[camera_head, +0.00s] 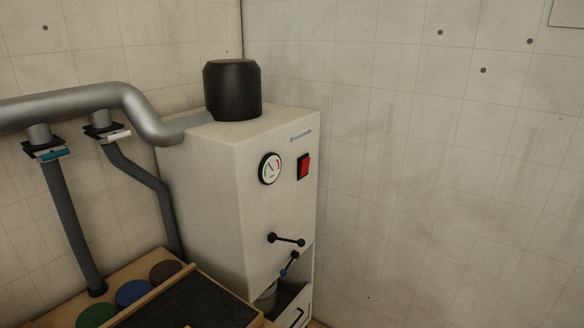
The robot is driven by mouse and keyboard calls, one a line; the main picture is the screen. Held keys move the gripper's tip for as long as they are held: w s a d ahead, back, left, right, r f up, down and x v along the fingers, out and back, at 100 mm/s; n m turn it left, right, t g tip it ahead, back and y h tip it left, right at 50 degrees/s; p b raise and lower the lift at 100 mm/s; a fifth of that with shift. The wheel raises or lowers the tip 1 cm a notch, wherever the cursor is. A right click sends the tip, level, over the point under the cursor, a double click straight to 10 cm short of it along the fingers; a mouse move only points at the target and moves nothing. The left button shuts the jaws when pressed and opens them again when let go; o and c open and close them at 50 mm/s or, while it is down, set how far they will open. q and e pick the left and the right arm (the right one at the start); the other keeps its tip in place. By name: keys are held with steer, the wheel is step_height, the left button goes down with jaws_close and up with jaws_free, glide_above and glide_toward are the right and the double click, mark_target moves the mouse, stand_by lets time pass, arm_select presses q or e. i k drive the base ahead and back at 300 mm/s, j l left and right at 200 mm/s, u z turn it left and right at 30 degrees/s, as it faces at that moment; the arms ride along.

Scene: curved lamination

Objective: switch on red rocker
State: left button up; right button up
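The red rocker (303,167) is a small red switch in a dark frame. It sits on the front face of a tall off-white machine cabinet (215,205), near the upper right edge. It is too small to tell which way it is tipped. A round white gauge (270,168) with a needle is just left of it. Neither of my grippers shows in the head view, and nothing covers the rocker.
A black cylinder (233,90) tops the cabinet. A grey pipe (90,103) and hoses run on the left. Black-knobbed levers (287,240) stick out below the gauge. A wooden-edged bench (150,290) is at the lower left. Tiled walls (430,160) stand behind.

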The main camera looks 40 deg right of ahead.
mark_target(304, 165)
steer(key=z, duration=1.45)
steer(key=i+z, duration=0.15)
